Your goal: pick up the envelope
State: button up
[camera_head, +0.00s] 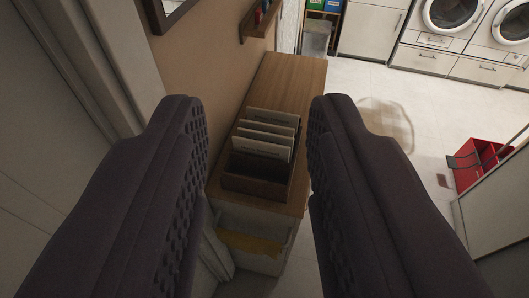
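My gripper (258,115) is open, with a dark padded finger at each side of the view and nothing between them. Between the fingers, farther off and below, a brown holder (255,187) stands on a wooden-topped cabinet (292,75). Several pale, flat, envelope-like pieces (263,139) stand in a row in and behind the holder, with small dark marks on them. I cannot tell which of them is the envelope. Their lower parts are hidden by the holder or by each other.
A wall with a small shelf (258,22) runs along the cabinet's left. Washing machines (452,12) stand at the back right. A red container (480,160) is on the floor at right, with a faint transparent round thing (385,122) nearer the cabinet. Pale floor lies between.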

aim_at(250, 147)
jog(key=i+l, duration=0.1)
jog(key=i, duration=0.45)
jog(key=i+u, duration=0.1)
jog(key=i, duration=0.45)
